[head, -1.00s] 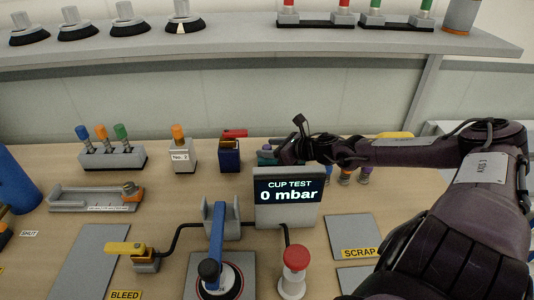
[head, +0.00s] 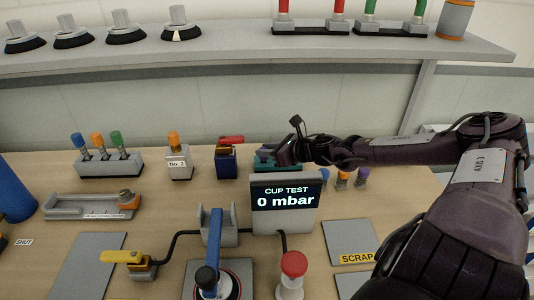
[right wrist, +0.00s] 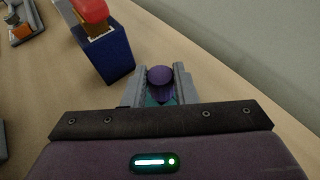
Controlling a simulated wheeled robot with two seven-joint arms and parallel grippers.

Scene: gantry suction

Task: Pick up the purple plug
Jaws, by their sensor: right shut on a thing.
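The purple plug (right wrist: 160,77) shows its rounded purple top between the fingers of my right gripper (right wrist: 156,86) in the right wrist view. The fingers are shut on it. A teal base (right wrist: 160,101) shows just below the plug, so I cannot tell whether the plug is clear of it. In the head view the right gripper (head: 274,154) reaches in from the right above the teal block (head: 262,164), behind the cup test display. Another purple-topped plug (head: 362,174) stands in a row with blue and orange ones. My left gripper is not in view.
A dark blue holder with a red top (head: 226,160) stands just left of the gripper. The cup test display (head: 285,222) stands in front, reading 0 mbar. A grey shelf (head: 230,52) spans the back. Bare tabletop (head: 400,200) lies at the right, under my arm.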

